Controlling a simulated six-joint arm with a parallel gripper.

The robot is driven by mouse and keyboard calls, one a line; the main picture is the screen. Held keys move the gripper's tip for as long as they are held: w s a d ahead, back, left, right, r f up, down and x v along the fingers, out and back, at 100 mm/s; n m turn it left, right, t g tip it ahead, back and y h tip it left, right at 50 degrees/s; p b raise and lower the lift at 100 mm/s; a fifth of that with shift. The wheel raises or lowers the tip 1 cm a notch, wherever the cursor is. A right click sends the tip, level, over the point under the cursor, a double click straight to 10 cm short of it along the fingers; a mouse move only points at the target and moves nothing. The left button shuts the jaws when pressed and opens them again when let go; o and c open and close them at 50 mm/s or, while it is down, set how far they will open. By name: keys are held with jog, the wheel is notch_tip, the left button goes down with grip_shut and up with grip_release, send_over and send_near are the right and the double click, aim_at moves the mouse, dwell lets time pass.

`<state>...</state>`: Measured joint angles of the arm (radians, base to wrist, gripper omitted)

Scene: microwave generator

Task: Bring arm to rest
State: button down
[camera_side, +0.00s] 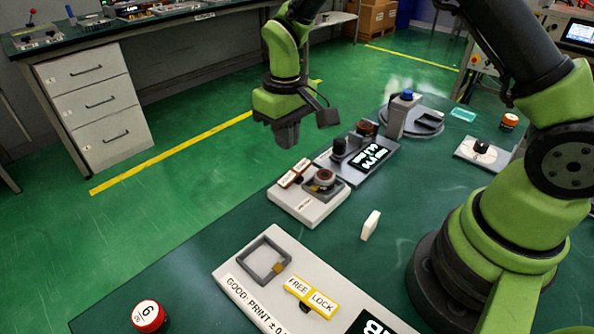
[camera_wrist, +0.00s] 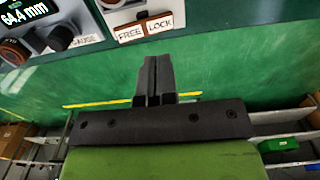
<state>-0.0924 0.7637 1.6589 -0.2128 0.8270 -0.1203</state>
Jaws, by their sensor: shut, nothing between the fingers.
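In the wrist view the fingers point toward the FREE/LOCK label (camera_wrist: 145,28) on a light unit. They are apart from everything in view.

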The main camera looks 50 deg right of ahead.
notch_tip(320, 180, up, 9)
jog(key=s+m+t, duration=0.1)
jog(key=s+t, duration=0.1)
jog(key=s, duration=0.1)
jog(key=s+r+m+t+y, duration=0.1)
jog(key=s+r+t, duration=0.1)
jog(key=s+r, duration=0.3)
jog(key=s+r+m+t+y, duration=0.1)
jog(key=s+r, duration=0.4)
jog(key=s, duration=0.7)
jog(key=shift+s+d+r+m+t, duration=0.25)
jog(key=shift+m+t, duration=0.25)
jog(key=shift+t, duration=0.5)
